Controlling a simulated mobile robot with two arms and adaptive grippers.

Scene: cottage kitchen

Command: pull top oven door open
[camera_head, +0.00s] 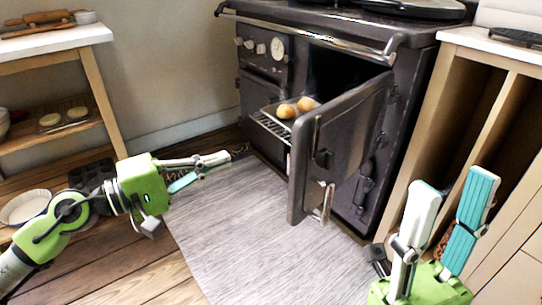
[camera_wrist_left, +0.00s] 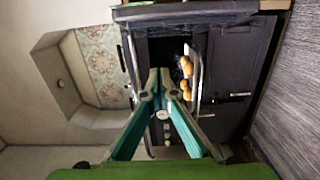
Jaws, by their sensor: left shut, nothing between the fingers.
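The top oven door (camera_head: 340,140) of the dark range cooker stands swung well open on its right side, its free edge toward the room. A pale latch handle (camera_head: 326,202) is on the door's lower front. Inside the open oven, a tray on a wire rack (camera_head: 270,127) holds golden rolls (camera_head: 287,111), which also show in the left wrist view (camera_wrist_left: 186,68). My left gripper (camera_head: 226,157) is shut and empty, left of the door and apart from it; its fingertips meet in the left wrist view (camera_wrist_left: 160,75). My right gripper (camera_head: 452,185) is open and empty at the lower right.
A metal rail (camera_head: 305,35) runs along the cooker's front top edge. A grey rug (camera_head: 255,235) covers the floor before the cooker. A wooden shelf unit (camera_head: 50,45) stands left and a cabinet (camera_head: 500,75) right, close to my right gripper. A pale bowl (camera_head: 25,207) sits low left.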

